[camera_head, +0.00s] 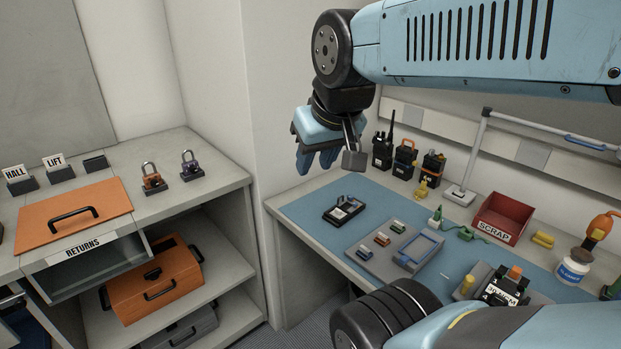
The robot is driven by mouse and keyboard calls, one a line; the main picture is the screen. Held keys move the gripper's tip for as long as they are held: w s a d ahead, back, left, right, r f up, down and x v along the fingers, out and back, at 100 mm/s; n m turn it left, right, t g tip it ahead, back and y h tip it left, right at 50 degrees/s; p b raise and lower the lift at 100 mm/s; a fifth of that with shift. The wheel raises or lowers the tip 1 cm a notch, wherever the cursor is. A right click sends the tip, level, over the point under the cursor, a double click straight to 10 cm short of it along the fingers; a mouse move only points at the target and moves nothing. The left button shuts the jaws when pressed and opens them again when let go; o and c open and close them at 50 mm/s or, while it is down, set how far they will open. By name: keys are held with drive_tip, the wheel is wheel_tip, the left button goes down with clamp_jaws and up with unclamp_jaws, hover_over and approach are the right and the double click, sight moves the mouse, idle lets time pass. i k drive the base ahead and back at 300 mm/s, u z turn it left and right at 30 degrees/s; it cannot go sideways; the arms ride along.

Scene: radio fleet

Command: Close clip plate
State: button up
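My gripper (316,162) hangs in the air above the left end of the blue mat, its blue fingers pointing down. Its fingertips are small in view, and I cannot tell whether they are open or shut. A grey block-like piece (354,159) shows at its right side; I cannot tell whether it is held or part of the arm. A black device (344,211) with a pale metal part on top lies on the mat below and apart from my gripper. I cannot tell for sure whether that metal part is the clip plate, nor whether it is open.
A grey tray (372,263) with small coloured blocks and a blue frame lies right of the device. Several radios (383,150) stand along the wall. A red SCRAP bin (502,217) and a metal stand (460,193) are behind. Padlocks (152,178) stand on the left counter.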

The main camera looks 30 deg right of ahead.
sight(339, 203)
drive_tip(key=z, duration=0.95)
drive_tip(key=k, duration=1)
drive_tip(key=u, duration=0.2)
drive_tip(key=i, duration=1)
drive_tip(key=u, duration=0.05)
